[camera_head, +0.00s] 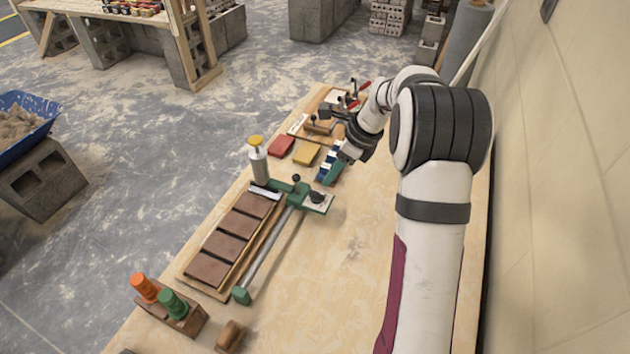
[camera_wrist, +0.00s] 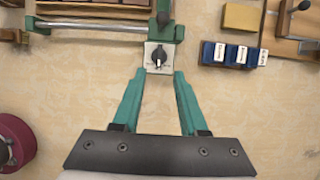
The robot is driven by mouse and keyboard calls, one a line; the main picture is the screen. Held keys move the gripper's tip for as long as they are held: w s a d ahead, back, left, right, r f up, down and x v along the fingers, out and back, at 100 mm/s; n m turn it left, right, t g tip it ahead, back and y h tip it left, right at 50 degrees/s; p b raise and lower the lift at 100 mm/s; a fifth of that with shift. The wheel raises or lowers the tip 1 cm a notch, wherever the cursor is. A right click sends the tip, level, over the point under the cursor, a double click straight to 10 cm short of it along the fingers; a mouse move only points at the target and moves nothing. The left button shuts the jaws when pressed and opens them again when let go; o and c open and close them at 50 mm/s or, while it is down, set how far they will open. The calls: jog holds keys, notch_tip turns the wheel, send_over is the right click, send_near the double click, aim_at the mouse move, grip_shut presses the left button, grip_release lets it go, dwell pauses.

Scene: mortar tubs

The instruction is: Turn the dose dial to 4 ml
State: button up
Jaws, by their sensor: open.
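The dose dial (camera_wrist: 158,56) is a black knob with a light pointer line on a white plate (camera_wrist: 149,48), at the end of a green fixture. In the head view the dial (camera_head: 317,196) sits right of the green bracket (camera_head: 298,194). The plate's markings are too small to read, so I cannot tell the setting. My gripper (camera_wrist: 160,75) is open and empty. Its two teal fingers spread just below the plate in the wrist view, apart from the knob. In the head view my gripper (camera_head: 335,172) is above the bench beyond the dial, partly hidden by my wrist.
Blue blocks with white labels (camera_wrist: 235,54) and a yellow block (camera_wrist: 241,17) lie right of the dial. A metal rod (camera_head: 268,250) and a tray of brown slabs (camera_head: 183,273) lie left. A yellow-capped bottle (camera_head: 259,163) stands near the bracket. The bench's near right is clear.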

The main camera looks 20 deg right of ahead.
aim_at(317, 193)
jog(key=x, duration=0.8)
jog(key=shift+a+f, duration=0.15)
jog(key=shift+f, duration=0.2)
grip_shut()
